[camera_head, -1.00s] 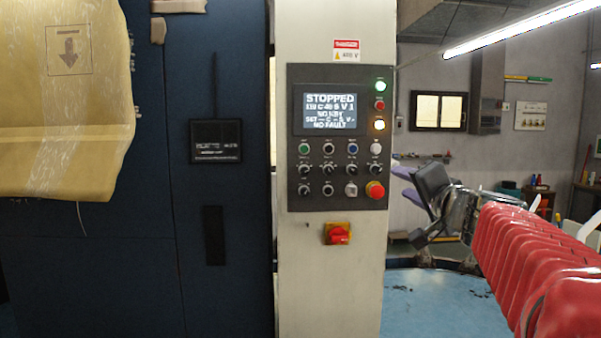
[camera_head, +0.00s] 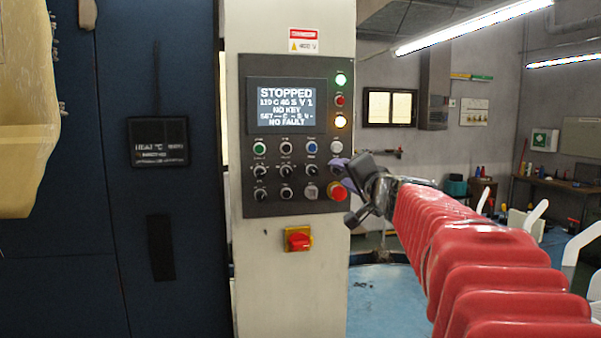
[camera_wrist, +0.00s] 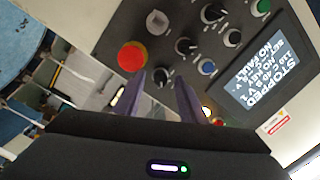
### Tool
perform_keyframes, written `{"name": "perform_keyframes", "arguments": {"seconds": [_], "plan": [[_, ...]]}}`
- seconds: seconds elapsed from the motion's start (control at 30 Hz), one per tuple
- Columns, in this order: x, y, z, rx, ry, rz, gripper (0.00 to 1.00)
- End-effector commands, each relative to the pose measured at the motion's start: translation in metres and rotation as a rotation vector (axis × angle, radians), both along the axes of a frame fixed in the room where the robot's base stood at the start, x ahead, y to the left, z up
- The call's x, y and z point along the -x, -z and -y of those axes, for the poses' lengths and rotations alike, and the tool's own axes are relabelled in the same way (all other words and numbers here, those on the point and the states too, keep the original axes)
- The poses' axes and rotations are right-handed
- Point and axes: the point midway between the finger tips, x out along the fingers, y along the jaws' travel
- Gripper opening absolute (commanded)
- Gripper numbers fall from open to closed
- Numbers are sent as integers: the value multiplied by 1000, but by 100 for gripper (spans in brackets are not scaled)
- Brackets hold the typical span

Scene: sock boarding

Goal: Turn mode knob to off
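The control panel (camera_head: 249,130) is on a pale cabinet column, with a screen (camera_head: 281,106) reading STOPPED, NO KEY and NO FAULT. Below are coloured buttons, then black knobs in rows, such as the left one (camera_head: 260,171). Labels are too small to tell which knob is the mode knob. My gripper (camera_head: 340,170) is at the panel's right edge, hiding the right end of the upper knob row. In the wrist view my gripper (camera_wrist: 160,80) is open, its purple fingers either side of that row's end knob (camera_wrist: 161,77). I cannot tell whether they touch it.
The red emergency stop (camera_head: 337,191) is just below my fingers and also shows in the wrist view (camera_wrist: 131,57). A grey key switch (camera_wrist: 157,22) is beside it. A red rotary switch (camera_head: 298,239) is below the panel. A dark cabinet (camera_head: 200,230) stands left.

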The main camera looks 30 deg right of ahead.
Motion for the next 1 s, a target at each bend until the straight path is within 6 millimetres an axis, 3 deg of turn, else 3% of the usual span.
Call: {"name": "perform_keyframes", "arguments": {"seconds": [0.43,1.0], "plan": [[-1,0,7,0,11,1,37],[-1,0,9,0,13,-1,0]]}}
